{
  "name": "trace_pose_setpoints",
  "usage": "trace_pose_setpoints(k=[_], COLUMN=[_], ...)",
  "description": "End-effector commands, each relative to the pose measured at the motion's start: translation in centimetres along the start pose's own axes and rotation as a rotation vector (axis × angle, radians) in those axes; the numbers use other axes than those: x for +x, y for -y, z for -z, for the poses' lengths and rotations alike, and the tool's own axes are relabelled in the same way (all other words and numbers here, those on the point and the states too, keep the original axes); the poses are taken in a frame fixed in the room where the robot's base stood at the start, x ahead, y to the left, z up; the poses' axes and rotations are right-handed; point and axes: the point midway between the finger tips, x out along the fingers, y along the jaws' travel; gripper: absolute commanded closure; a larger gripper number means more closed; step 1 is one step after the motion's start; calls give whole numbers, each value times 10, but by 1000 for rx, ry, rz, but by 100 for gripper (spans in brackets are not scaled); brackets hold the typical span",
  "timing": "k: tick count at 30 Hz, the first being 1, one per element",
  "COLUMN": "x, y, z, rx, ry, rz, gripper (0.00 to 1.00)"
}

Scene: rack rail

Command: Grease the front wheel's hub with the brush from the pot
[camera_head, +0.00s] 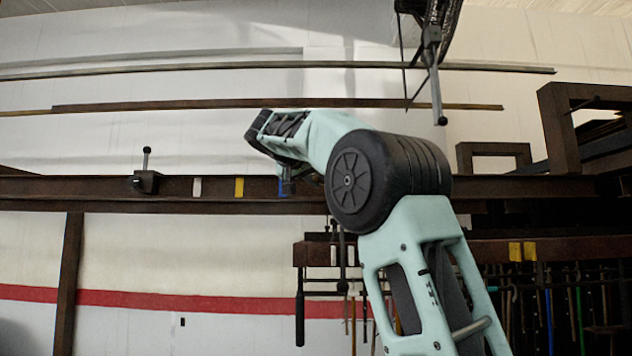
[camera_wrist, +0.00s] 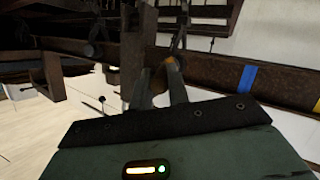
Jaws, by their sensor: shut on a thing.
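My gripper (camera_wrist: 160,80) shows in the wrist view with its two fingers close together. It is shut on a small orange-brown thing (camera_wrist: 172,64) at the fingertips, beside a rusty beam. I cannot tell whether this is the brush. In the head view my arm reaches left to the rail beam (camera_head: 100,187), and its links and wrist largely hide the gripper. I cannot make out a pot, a front wheel or a hub in either view.
A dark clamp-like block with an upright handle (camera_head: 146,181) sits on the beam at left. White (camera_head: 196,187), yellow (camera_head: 239,188) and blue (camera_head: 284,187) bands mark the beam. Several tools (camera_head: 560,300) hang at lower right. A rod (camera_head: 436,85) hangs from above.

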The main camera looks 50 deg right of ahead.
Motion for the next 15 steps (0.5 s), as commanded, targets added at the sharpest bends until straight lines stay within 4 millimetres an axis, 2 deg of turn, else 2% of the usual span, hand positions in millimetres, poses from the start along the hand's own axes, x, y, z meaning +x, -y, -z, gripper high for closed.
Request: trace_pose_setpoints(k=[4, 15], x=[-1, -6], y=[-2, -3], z=[5, 1], rx=[-1, 1], ry=[-1, -2], rz=[0, 3], gripper=[100, 100])
